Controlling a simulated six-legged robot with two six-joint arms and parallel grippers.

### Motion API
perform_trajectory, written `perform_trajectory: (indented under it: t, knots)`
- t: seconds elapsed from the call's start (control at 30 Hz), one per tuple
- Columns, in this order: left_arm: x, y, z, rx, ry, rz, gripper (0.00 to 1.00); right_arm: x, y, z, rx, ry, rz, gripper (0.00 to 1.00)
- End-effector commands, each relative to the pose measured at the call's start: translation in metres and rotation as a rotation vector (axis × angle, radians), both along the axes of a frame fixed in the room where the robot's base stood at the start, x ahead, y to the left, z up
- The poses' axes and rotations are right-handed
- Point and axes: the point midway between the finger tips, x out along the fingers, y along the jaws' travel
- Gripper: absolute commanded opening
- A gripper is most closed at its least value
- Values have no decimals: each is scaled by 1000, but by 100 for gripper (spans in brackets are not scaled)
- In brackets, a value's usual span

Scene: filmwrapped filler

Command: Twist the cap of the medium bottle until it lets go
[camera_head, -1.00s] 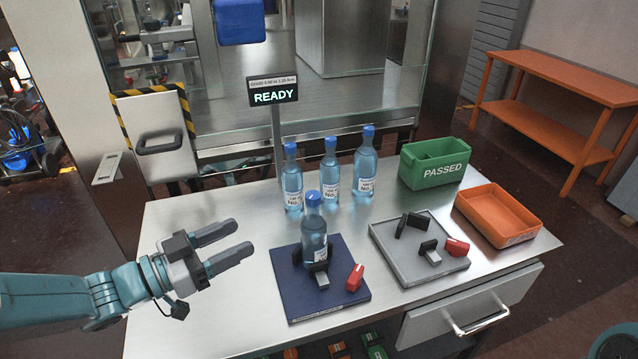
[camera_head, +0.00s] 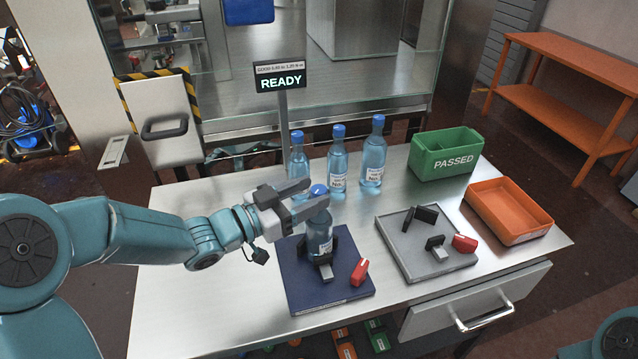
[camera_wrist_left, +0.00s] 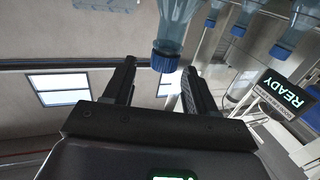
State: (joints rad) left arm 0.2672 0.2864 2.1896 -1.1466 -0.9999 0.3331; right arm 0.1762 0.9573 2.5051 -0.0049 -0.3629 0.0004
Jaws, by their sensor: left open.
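A clear blue bottle (camera_head: 319,237) stands upright in the black clamp of the dark blue base plate (camera_head: 340,293). Its blue cap (camera_head: 318,190) shows between the fingers of my left gripper (camera_head: 322,197). In the left wrist view the cap (camera_wrist_left: 166,56) sits between the open fingers of my left gripper (camera_wrist_left: 160,82), with a gap on both sides. Several bottles are in view, and I cannot tell from size which is the medium one. My right gripper is not in view.
Three more blue-capped bottles (camera_head: 338,166) stand behind the plate. A grey plate (camera_head: 455,262) with an empty clamp lies to the right. A green PASSED bin (camera_head: 447,163) and an orange tray (camera_head: 508,237) are farther right. A READY display (camera_head: 281,81) stands behind the bottles.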

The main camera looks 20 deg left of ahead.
Motion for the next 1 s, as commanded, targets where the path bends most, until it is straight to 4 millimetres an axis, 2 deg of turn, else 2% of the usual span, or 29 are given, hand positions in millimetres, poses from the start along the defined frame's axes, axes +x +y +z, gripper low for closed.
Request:
perform_trajectory:
  t: [0.2, 0.53, 0.6, 0.7, 0.87, 1.0]
  knots:
    - [22, -16, 0, 0, 1, -2, 56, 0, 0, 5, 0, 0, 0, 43]
    - [26, -17, 0, 0, 0, 1, 56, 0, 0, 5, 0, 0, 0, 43]
    - [26, -17, 0, 0, 0, 1, 34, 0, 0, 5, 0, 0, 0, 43]
    - [26, -17, 0, -1, 1, 1, 7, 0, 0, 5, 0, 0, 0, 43]
    - [26, -17, -1, -1, 1, 4, 7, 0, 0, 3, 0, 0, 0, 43]
    - [25, -18, -4, -1, 0, 29, 7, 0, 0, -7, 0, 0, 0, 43]
